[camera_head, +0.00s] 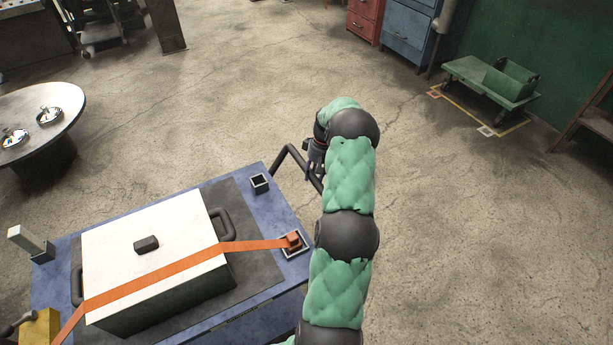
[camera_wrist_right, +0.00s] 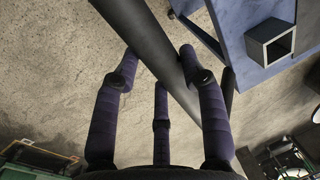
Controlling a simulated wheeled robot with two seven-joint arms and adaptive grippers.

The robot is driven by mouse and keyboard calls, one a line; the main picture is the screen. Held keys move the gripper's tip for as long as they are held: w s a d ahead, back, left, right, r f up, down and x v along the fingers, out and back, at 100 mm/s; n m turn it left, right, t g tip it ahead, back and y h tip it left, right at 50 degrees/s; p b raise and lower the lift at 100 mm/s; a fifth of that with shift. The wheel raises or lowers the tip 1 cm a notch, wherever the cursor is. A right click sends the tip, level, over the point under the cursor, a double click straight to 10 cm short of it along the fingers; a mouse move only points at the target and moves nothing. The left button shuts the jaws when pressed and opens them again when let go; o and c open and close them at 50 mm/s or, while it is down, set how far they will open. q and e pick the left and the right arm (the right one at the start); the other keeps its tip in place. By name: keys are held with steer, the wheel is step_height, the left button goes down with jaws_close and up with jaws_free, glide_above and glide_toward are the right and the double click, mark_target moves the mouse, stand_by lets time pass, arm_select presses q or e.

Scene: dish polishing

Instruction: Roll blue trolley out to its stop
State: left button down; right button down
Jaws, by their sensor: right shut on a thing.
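The blue trolley (camera_head: 50,284) stands at the lower left in the head view, with a dark tube handle (camera_head: 290,152) at its far right corner. A blue corner of it also shows in the right wrist view (camera_wrist_right: 232,20). My right gripper (camera_head: 314,165) is at the handle, partly hidden behind my arm. In the right wrist view its purple fingers (camera_wrist_right: 160,85) lie around the dark handle bar (camera_wrist_right: 152,40), shut on it. A white-lidded box (camera_head: 170,240) sits on a dark mat on the trolley under an orange strap (camera_head: 150,282). My left gripper is not in view.
A round metal table (camera_head: 62,98) with shiny dishes stands at the left. A green cart (camera_head: 480,72) stands by orange floor markings (camera_head: 520,124) at the upper right. Red and blue cabinets (camera_head: 408,35) stand at the back. The middle floor is clear.

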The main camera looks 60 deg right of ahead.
steer(key=shift+s+d, duration=0.2)
steer(key=shift+d, duration=0.05)
steer(key=c, duration=1.1)
jaws_free()
steer(key=shift+d, duration=0.1)
steer(key=o, duration=0.4)
steer(key=shift+s, duration=0.1)
steer(key=r, duration=0.4)
steer(key=d+r, duration=0.1)
steer(key=r, duration=0.3)
steer(key=s+d+r, duration=0.1)
steer(key=r, duration=0.2)
steer(key=shift+s+r, duration=0.1)
steer(key=shift+r, duration=0.3)
